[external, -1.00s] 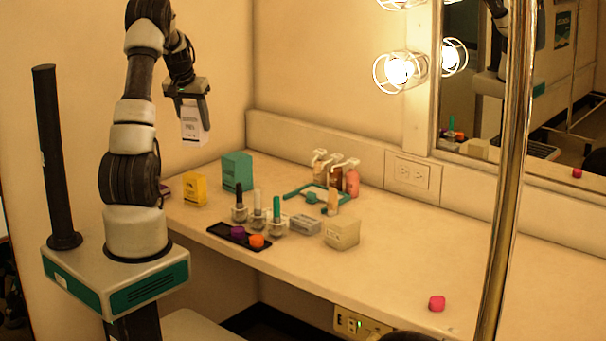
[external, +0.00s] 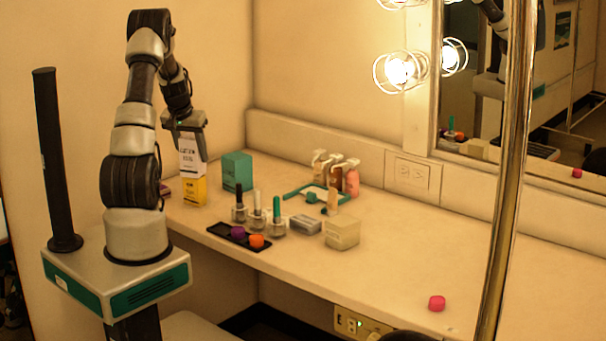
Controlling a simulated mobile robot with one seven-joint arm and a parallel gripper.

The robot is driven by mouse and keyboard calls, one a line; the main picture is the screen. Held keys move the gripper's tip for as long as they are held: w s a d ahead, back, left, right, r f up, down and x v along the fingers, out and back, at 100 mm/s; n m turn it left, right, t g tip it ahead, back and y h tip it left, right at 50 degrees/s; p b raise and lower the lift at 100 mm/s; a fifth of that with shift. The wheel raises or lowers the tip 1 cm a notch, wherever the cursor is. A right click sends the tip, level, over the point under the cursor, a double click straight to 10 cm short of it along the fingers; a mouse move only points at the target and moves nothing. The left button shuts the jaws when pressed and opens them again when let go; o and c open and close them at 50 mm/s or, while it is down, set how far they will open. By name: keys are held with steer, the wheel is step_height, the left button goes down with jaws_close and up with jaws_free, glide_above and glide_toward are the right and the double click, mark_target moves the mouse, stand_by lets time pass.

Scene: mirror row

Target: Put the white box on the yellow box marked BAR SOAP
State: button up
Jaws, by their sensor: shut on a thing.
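The white box (external: 191,160) has dark print and is upright in the external view. My gripper (external: 186,139) points down and is shut on its upper part. The yellow box marked BAR SOAP (external: 194,190) stands at the left end of the counter, directly below the white box in the picture. The white box's lower edge meets or overlaps the yellow box's top in this view. I cannot tell whether they touch. The white box hides part of the yellow box, and the print on the yellow box is too small to read.
A teal box (external: 237,171) stands just right of the yellow box. Several bottles with tall caps, a black tray (external: 232,241) with purple and orange caps, and a cream box (external: 342,233) stand further right. The counter (external: 400,265) is clear toward the pink cap (external: 437,303).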

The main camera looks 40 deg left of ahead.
steer(key=shift+f, duration=0.1)
steer(key=shift+f, duration=0.15)
steer(key=o, duration=1.1)
steer(key=shift+r, duration=0.2)
